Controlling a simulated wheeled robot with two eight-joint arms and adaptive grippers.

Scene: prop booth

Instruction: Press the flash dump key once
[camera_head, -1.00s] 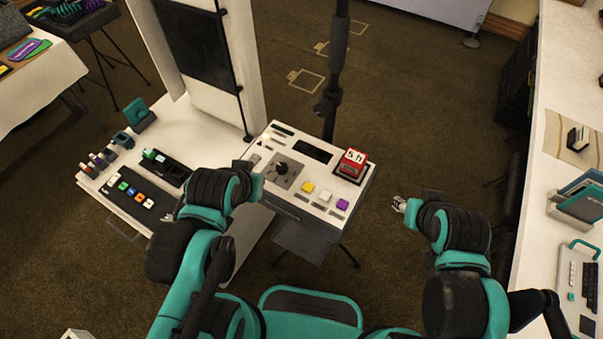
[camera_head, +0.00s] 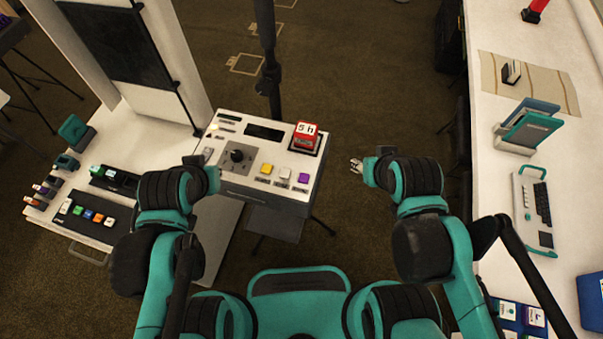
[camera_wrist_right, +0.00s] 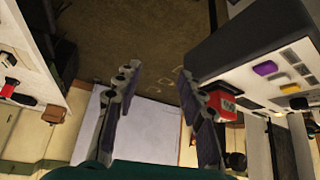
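A white console (camera_head: 262,172) stands ahead of me, with yellow (camera_head: 266,169), white (camera_head: 285,173) and purple (camera_head: 303,178) keys along its near edge, a black knob (camera_head: 237,156) and a red block with white digits (camera_head: 305,136). Key labels are too small to read, so I cannot tell which is the flash dump key. My right gripper (camera_head: 357,164) is right of the console, apart from it. In the right wrist view its fingers (camera_wrist_right: 158,90) are spread and empty. My left wrist is by the console's left edge; its fingers are not clearly visible.
A white table at left holds a strip of coloured keys (camera_head: 88,213). A dark pole (camera_head: 267,60) rises behind the console. Carpet lies clear between console and counter.

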